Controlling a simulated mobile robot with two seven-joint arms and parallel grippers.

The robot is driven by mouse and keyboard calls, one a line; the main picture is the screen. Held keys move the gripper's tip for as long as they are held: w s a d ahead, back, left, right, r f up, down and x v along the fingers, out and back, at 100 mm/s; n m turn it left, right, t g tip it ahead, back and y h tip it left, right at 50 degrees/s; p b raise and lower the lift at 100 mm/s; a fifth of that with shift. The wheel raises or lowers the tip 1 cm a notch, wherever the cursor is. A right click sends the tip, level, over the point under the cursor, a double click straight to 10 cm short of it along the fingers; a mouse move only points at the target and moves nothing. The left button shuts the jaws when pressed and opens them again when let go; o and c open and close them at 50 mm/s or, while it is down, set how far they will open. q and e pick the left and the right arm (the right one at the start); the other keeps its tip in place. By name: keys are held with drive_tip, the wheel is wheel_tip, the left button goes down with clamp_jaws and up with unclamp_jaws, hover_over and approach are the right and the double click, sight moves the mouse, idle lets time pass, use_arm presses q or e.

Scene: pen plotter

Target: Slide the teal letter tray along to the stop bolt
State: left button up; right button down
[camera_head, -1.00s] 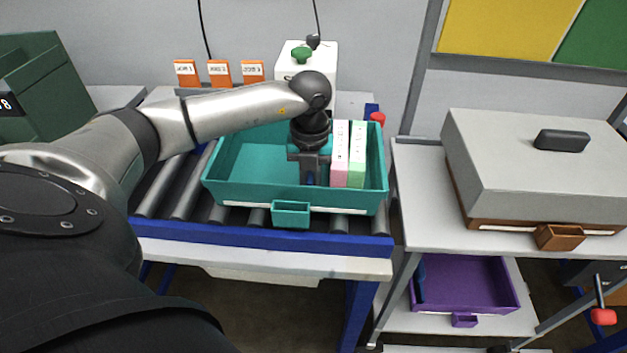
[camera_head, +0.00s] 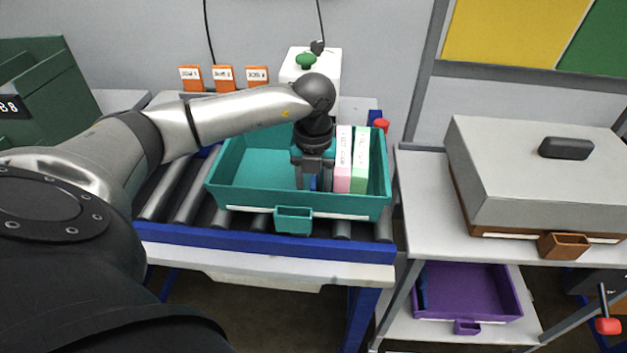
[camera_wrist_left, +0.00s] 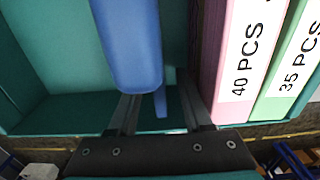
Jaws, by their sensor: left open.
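The teal letter tray (camera_head: 240,197) sits on the rollers near their right end, and its inner wall shows in the wrist view (camera_wrist_left: 60,40). A pink packet (camera_head: 343,180) and a pale green packet (camera_head: 360,178) stand upright in its right part. My left gripper (camera_head: 313,186) points down inside the tray, left of the packets. It is open, with a blue upright piece (camera_wrist_left: 128,50) between or just beyond its fingers; contact cannot be told. A red knob (camera_head: 382,126) behind the tray's right back corner may be the stop bolt. My right gripper is out of view.
The roller bed (camera_head: 170,195) is bare left of the tray, with a blue front rail (camera_head: 260,242). Orange labelled blocks (camera_head: 222,77) and a white box with a green knob (camera_head: 305,62) stand behind. A grey-lidded box (camera_head: 540,185) is on the right table.

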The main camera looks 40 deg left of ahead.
use_arm(q)
wheel_tip(320, 180, up, 15)
drive_tip(key=p, duration=0.2)
drive_tip(key=shift+f, duration=0.15)
idle(0.4)
